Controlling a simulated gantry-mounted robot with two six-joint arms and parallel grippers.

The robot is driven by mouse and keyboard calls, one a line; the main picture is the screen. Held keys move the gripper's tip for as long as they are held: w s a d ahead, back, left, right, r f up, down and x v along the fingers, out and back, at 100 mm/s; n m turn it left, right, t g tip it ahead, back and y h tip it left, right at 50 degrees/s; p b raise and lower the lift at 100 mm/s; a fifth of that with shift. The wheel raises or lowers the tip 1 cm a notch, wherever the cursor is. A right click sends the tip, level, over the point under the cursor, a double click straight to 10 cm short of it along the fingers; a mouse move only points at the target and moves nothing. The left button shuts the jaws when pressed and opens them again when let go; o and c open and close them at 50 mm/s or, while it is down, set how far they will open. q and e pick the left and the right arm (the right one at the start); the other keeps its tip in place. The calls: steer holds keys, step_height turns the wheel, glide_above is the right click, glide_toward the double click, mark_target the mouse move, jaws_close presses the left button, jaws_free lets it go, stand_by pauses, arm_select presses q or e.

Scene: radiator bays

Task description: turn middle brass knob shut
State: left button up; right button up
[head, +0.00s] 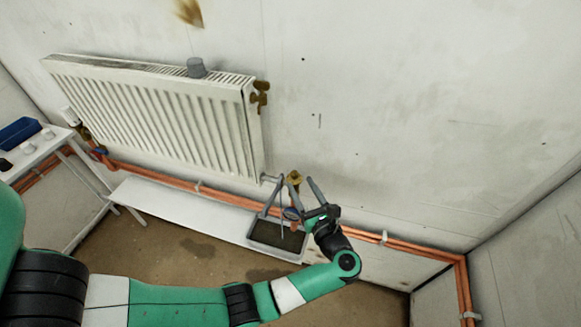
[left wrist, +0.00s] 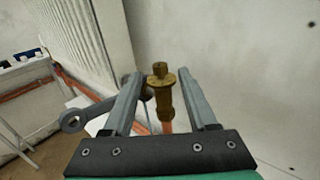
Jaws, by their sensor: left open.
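A brass valve with a knob (head: 294,177) stands on the pipe near the radiator's lower right corner. My left gripper (head: 297,183) is open around it, one finger on each side. In the left wrist view the brass knob (left wrist: 160,88) is upright between the fingers, with gaps visible on both sides. I cannot tell whether anything touches. Another brass fitting (head: 260,94) is at the radiator's upper right end, and one more (head: 82,130) at its lower left. My right gripper is out of view.
Copper pipes (head: 410,247) run low along the wall. A grey ring-ended tool (left wrist: 73,120) shows beside the left finger. A dark tray (head: 278,236) is below. A bench (head: 40,146) stands left.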

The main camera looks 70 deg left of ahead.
arm_select(q)
steer(key=a+b, duration=0.1)
steer(key=a, duration=0.7)
steer(key=shift+a, duration=0.4)
steer(key=shift+w, duration=0.1)
jaws_close()
